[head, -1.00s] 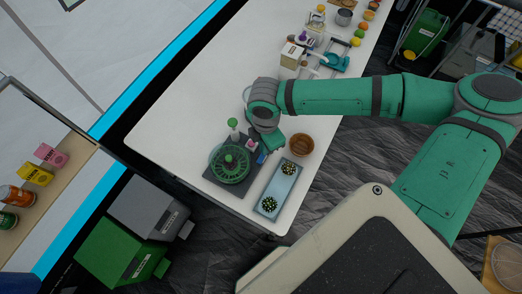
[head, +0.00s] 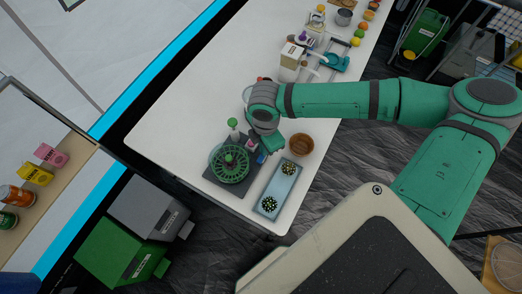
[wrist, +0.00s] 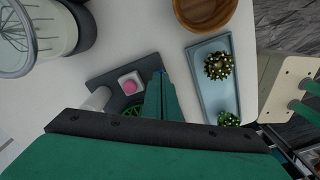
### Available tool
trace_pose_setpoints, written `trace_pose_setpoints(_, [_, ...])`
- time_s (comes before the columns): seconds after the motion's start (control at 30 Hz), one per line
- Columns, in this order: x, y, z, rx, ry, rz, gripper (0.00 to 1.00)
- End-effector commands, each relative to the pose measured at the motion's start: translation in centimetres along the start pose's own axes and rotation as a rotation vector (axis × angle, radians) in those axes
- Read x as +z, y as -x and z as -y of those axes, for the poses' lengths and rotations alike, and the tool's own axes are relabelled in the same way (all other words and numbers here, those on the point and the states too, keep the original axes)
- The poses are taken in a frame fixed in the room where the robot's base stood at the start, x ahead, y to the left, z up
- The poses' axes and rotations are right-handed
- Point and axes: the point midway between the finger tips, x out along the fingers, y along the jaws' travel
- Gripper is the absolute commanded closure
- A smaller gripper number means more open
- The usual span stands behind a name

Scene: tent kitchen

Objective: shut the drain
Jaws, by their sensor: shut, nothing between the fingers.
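A dark square base (head: 222,185) at the near end of the white counter carries a round green slotted basket (head: 231,172) with a green knob. Beside the basket stand a white post with a green top (head: 233,124) and a small pink button (head: 250,144). In the wrist view the pink button (wrist: 130,84) sits on the dark base, left of my fingers, and the basket is mostly hidden. My gripper (head: 263,152) is shut and empty, low at the right edge of the base. A blue part shows by its tip. I cannot tell which part is the drain.
A pale blue tray (head: 270,193) with two dotted plants lies right of the base. A brown bowl (head: 300,145) stands close to my gripper. A glass jar (wrist: 35,35) stands behind. The counter to the left is clear.

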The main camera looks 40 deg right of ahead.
Motion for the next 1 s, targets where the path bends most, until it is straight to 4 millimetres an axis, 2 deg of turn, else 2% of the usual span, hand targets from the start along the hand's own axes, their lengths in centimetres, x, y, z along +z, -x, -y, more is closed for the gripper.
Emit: trace_pose_setpoints(1.0, [0.3,6.4,0.2,-0.001,-0.008,0.001,1.0])
